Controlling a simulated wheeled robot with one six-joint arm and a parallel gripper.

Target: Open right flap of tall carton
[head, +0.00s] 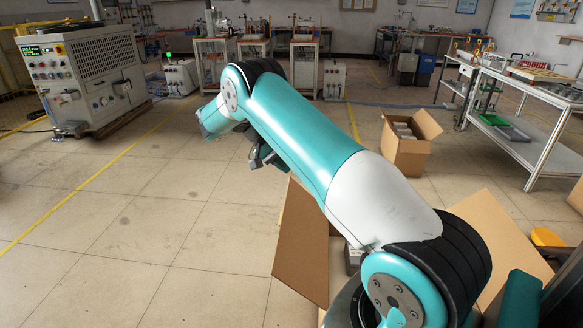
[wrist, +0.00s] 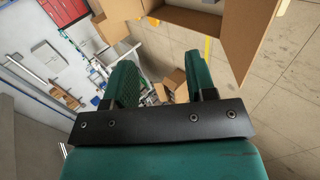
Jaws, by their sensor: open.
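The near, tall carton stands low in the head view, largely hidden behind my arm. One brown flap (head: 301,243) stands up on its left and another brown flap (head: 497,240) spreads out on its right. A grey item shows inside. My gripper (head: 262,155) is seen as a dark shape beyond and above the left flap, apart from it. In the wrist view my gripper (wrist: 161,72) has its two green fingers spread with nothing between them. Brown carton panels (wrist: 200,30) run across the top of that view, beyond the fingertips; I cannot tell which flap is which there.
A smaller open carton (head: 405,155) with pale items stands on the floor behind. A white shelved table (head: 530,150) is at the right, a yellow round thing (head: 546,237) at the right edge. A control cabinet (head: 85,75) stands back left. The floor at left is clear.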

